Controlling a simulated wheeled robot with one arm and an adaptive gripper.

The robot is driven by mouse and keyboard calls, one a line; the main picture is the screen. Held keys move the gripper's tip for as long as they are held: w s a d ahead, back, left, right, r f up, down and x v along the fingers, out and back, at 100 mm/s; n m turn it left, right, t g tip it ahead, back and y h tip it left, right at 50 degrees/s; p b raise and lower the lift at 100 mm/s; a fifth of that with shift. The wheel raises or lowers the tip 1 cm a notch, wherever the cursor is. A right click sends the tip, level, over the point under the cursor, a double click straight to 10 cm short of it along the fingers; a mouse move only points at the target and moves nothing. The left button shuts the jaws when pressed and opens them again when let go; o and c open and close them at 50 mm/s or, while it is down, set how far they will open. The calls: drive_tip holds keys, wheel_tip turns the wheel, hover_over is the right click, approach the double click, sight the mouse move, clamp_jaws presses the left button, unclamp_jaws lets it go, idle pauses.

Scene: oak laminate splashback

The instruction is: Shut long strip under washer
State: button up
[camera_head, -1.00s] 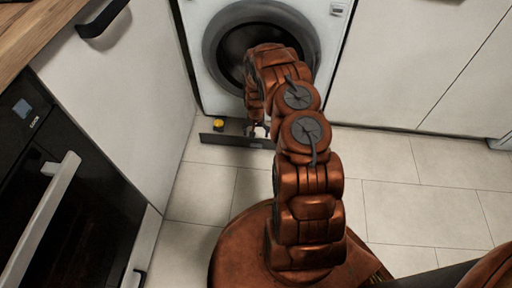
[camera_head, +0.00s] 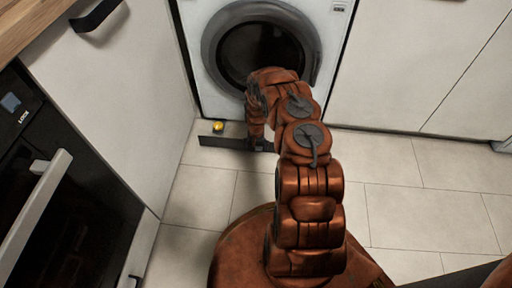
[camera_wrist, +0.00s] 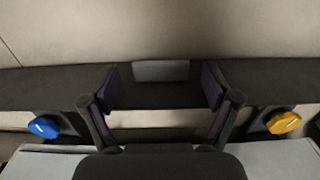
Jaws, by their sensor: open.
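The long strip (camera_head: 223,142) is a dark, flat bar low in front of the white washer (camera_head: 262,60). It stands out from the washer's base, with a gap behind it. In the wrist view the strip (camera_wrist: 50,88) runs across the whole picture, with a small grey plate (camera_wrist: 160,70) at its middle. My gripper (camera_wrist: 161,86) is open and empty, its two fingers spread over the strip on either side of that plate. I cannot tell whether they touch it. In the head view my arm hides the strip's right part.
A white cabinet (camera_head: 115,100) and an oven (camera_head: 60,200) are on the left. Tiled floor (camera_head: 420,215) is clear at right.

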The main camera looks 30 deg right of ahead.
drive_tip(key=shift+c, duration=0.3)
clamp_jaws()
drive_tip(key=shift+r, duration=0.1)
idle(0.4)
drive_tip(key=shift+w+d+r+p, duration=0.15)
drive_tip(key=shift+w+r+p, duration=0.05)
drive_tip(key=shift+p, duration=0.15)
